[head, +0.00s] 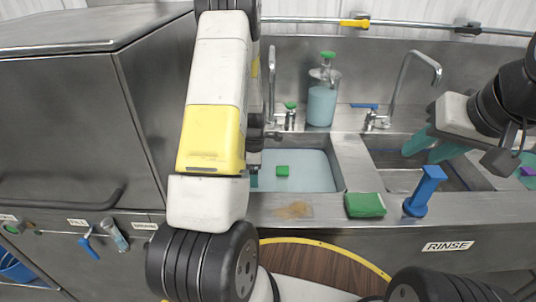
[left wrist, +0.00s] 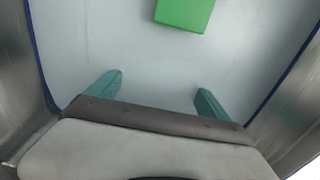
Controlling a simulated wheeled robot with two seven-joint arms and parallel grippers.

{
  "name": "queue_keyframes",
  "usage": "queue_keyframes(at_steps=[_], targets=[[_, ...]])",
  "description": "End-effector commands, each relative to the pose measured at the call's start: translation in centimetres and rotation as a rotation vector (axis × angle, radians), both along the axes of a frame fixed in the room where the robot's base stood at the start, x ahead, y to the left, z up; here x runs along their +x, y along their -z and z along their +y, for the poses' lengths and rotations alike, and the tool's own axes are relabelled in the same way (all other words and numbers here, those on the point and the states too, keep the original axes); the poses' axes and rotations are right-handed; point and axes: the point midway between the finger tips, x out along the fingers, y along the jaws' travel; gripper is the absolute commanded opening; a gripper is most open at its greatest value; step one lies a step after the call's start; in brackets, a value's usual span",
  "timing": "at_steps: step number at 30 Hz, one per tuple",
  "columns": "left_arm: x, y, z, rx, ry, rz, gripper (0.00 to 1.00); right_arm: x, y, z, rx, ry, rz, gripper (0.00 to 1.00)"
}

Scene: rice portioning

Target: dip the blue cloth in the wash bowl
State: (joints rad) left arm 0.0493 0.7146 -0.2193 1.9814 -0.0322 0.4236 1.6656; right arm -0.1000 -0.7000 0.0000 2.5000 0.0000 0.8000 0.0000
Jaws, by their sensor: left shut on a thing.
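The wash bowl (head: 318,172) is the left sink basin, filled with pale blue water. My left gripper (left wrist: 155,92) reaches down into it. Its teal fingers stand apart, with their tips at or under the cloudy water. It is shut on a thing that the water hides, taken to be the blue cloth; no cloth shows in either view. In the head view a small part of this gripper (head: 254,178) shows at the basin's left side. My right gripper (head: 419,156) is open and empty above the right basin, its teal fingers spread.
A green block (head: 282,170) lies in the wash water, ahead of the left fingers in the left wrist view (left wrist: 184,12). A green sponge (head: 365,205) and a blue upright tool (head: 425,190) stand on the front ledge. A soap bottle (head: 321,100) and taps stand behind.

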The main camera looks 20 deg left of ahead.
Motion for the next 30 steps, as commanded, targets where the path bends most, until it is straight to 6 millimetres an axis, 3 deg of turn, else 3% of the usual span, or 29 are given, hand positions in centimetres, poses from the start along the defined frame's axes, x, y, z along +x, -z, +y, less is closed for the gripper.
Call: queue_keyframes(at_steps=[13, 30], targets=[[0.0, 4.8, 0.0, 0.0, -0.001, 0.001, 0.45, 0.0, 0.0, 0.0, 0.0, 0.0, 0.0, 0.36], [0.0, 5.6, 0.0, 0.0, -0.001, -0.001, 0.45, 0.0, 0.0, 0.0, 0.0, 0.0, 0.0, 0.36]])
